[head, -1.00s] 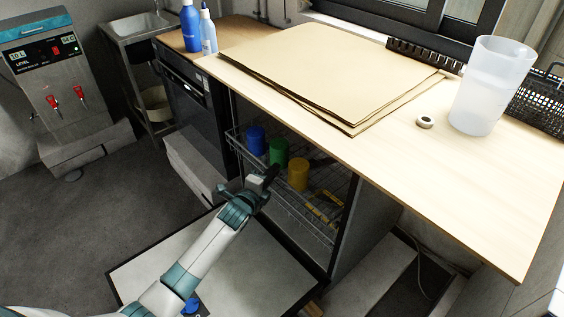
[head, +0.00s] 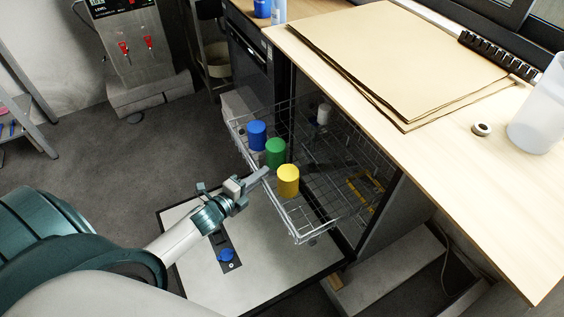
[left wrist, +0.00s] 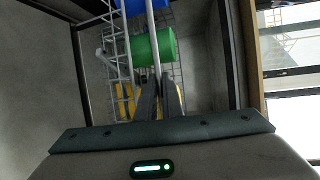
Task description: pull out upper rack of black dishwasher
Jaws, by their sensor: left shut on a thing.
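The upper rack (head: 296,222) is a wire basket that sticks partly out of the front of the black dishwasher (head: 383,205). Blue (head: 257,135), green (head: 275,152) and yellow (head: 288,180) cups stand in a row in it. My left gripper (head: 262,174) is shut on the rack's front edge, beside the green and yellow cups. In the left wrist view, the closed fingers (left wrist: 159,98) meet at a rack wire, with the green cup (left wrist: 153,47) just beyond. My right gripper is not in view.
The dishwasher door (head: 195,290) lies open below the rack. A wooden counter (head: 440,160) with brown sheets (head: 400,60) covers the top. A translucent container (head: 540,115) stands at its right. Grey floor (head: 110,165) is free at the left.

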